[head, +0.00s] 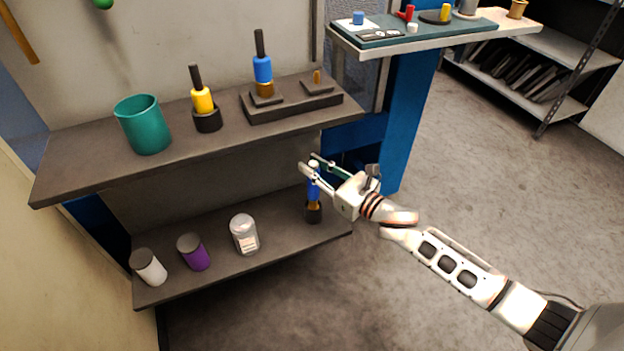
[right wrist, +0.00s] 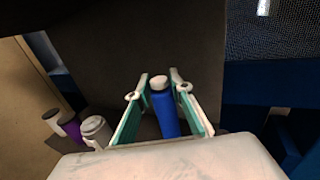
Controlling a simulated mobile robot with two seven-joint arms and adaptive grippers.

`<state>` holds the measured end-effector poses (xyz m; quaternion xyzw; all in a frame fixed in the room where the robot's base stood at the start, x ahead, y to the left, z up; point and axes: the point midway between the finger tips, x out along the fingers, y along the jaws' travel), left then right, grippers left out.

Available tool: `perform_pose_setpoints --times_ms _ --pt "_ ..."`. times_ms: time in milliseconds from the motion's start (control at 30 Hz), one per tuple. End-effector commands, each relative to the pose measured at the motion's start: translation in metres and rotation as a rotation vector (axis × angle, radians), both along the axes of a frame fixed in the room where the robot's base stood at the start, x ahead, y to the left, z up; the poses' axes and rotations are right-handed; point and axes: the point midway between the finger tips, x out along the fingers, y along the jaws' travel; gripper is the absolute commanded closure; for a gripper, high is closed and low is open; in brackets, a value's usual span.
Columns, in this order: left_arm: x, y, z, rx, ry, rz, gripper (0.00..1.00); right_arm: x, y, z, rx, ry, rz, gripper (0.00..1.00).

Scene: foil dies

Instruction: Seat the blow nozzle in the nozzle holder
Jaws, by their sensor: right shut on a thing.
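The blow nozzle, as I take it, is a blue piece with a pale cap (head: 313,189), upright at the right end of the lower shelf; it also shows in the right wrist view (right wrist: 165,112). My right gripper (head: 308,172) is shut on its upper part, with teal-padded fingers on either side. Below the blue part is a brass-coloured band, directly above a small dark cup (head: 313,214) on the shelf, which looks like the nozzle holder. I cannot tell how deep the nozzle sits in it. The cup is hidden in the wrist view. My left gripper is out of view.
The upper shelf (head: 90,163) overhangs, carrying a teal cup (head: 143,126), a yellow-handled tool (head: 202,101) and a blue-handled tool (head: 262,70).

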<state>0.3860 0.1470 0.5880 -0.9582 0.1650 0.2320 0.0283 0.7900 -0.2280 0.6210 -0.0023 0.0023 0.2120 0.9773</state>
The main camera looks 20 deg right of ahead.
Motion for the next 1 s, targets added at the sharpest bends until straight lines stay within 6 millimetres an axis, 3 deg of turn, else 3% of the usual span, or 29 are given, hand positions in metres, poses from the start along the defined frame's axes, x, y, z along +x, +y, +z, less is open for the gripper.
perform_pose_setpoints --times_ms 33,167,400,700,733,767,800,1000 --pt "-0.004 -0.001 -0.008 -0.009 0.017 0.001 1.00 -0.003 0.000 -0.022 0.004 0.016 -0.001 1.00" --pt "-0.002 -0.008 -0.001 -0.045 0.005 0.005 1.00 -0.003 0.001 -0.039 0.002 0.014 0.000 1.00" --pt "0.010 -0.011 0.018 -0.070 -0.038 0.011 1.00 -0.001 0.000 -0.038 0.000 0.002 0.000 1.00" --pt "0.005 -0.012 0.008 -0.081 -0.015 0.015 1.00 -0.001 0.000 -0.043 0.002 0.005 0.000 1.00" --pt "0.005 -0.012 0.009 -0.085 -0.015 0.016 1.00 -0.001 0.000 -0.043 0.001 0.006 -0.001 0.74" --pt "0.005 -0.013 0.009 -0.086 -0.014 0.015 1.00 -0.001 0.000 -0.042 0.001 0.005 0.000 0.66" --pt "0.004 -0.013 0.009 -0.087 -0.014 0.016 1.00 -0.001 0.000 -0.042 0.001 0.005 0.000 0.62" --pt "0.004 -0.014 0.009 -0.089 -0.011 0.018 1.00 -0.001 0.000 -0.042 0.000 0.004 0.000 0.62"
